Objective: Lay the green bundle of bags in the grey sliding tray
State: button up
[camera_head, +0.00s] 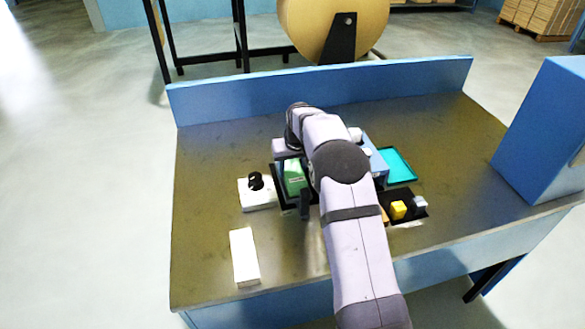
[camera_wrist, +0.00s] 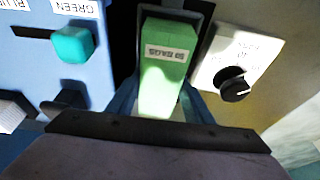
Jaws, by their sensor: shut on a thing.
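The green bundle of bags (camera_wrist: 165,65) has a white label reading 50 BAGS. It also shows in the head view (camera_head: 294,178), partly hidden by my arm. My gripper (camera_wrist: 160,103) is shut on the bundle, with a blue finger on each side. A dark tray (camera_head: 276,184), which looks like the grey sliding tray, shows around and under the bundle in the head view. Its dark edge (camera_wrist: 205,12) also shows beyond the bundle in the wrist view. I cannot tell whether the bundle touches the tray floor.
A white box with a black knob (camera_head: 257,198) stands close left of the tray. A blue machine (camera_wrist: 75,80) with a teal knob is on the other side. A teal tray (camera_head: 398,166), a yellow cube (camera_head: 398,210) and a white block (camera_head: 244,258) lie on the table. The left back is clear.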

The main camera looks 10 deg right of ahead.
jog(key=shift+f, duration=0.25)
jog(key=o, duration=1.4)
jog(key=shift+c, duration=0.2)
jog(key=shift+s+r+b, duration=0.1)
jog(key=shift+r+b, duration=0.45)
jog(key=shift+r, duration=0.05)
jog(key=b+v, duration=0.2)
jog(key=v, duration=0.3)
jog(key=shift+s+r, duration=0.25)
jog(key=shift+r, duration=0.25)
